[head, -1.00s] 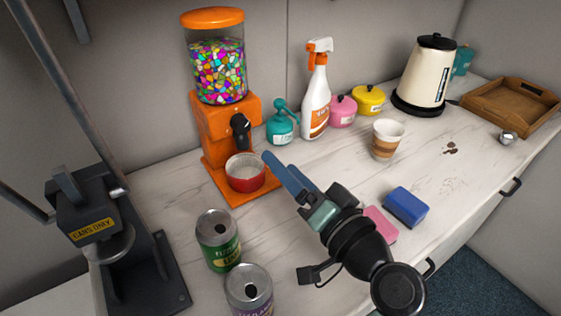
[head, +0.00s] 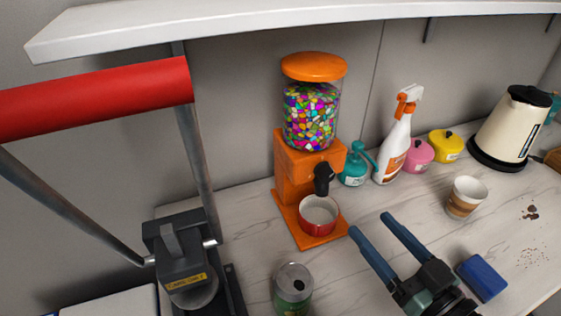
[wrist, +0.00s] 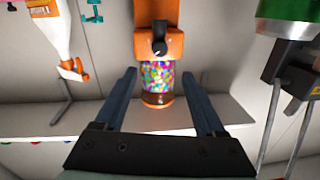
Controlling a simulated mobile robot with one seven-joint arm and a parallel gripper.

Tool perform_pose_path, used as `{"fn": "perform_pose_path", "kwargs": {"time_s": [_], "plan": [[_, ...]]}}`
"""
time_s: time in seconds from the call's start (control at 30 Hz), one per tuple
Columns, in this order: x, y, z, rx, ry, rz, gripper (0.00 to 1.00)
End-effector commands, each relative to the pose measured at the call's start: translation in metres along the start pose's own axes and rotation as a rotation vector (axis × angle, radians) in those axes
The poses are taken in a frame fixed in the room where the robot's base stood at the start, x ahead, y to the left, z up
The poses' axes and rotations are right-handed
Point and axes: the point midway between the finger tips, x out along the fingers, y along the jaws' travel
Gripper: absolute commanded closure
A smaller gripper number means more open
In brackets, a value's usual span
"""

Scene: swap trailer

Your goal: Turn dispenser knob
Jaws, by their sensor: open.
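The dispenser (head: 295,178) is orange, with an orange lid and a clear jar of colourful candies (head: 311,117). It stands upright on the counter against the back wall. Its black knob (head: 323,178) is on the front, above a small red bowl (head: 318,218). My gripper (head: 370,223) is open and empty, its blue fingers to the right of and nearer than the bowl, apart from the knob. In the wrist view, which appears upside down, the knob (wrist: 159,45) shows ahead between the open fingers. The bowl is not seen there.
A can (head: 293,288) stands in front of the dispenser. A can crusher (head: 182,268) with a red handle (head: 95,98) stands at left. A teal bottle (head: 355,167) and spray bottle (head: 394,145) are close right. A paper cup (head: 466,197) and blue sponge (head: 481,278) are further right.

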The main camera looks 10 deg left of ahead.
Motion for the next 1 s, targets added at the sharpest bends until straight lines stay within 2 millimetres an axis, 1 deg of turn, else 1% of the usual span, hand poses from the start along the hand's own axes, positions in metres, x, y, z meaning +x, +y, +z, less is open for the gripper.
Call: {"fn": "perform_pose_path", "kwargs": {"time_s": [0.03,0.1,0.17,0.23,0.37,0.5,0.7,0.83,1.0], "plan": [[-0.006,0.004,-0.001,-0.018,0.002,0.011,0.28],[-0.008,0.006,-0.001,-0.035,0.003,0.017,0.28],[-0.006,0.007,-0.001,-0.04,0.004,0.017,0.28],[0.002,0.006,-0.002,-0.041,0.004,0.015,0.28],[0.025,0.006,-0.003,-0.041,0.004,0.012,0.28],[0.056,0.006,-0.004,-0.04,0.003,0.012,0.28],[0.093,0.007,-0.003,-0.039,0.002,0.013,0.28],[0.11,0.007,-0.002,-0.04,0.003,0.014,0.28],[0.119,0.008,-0.002,-0.04,0.004,0.016,0.28]]}}
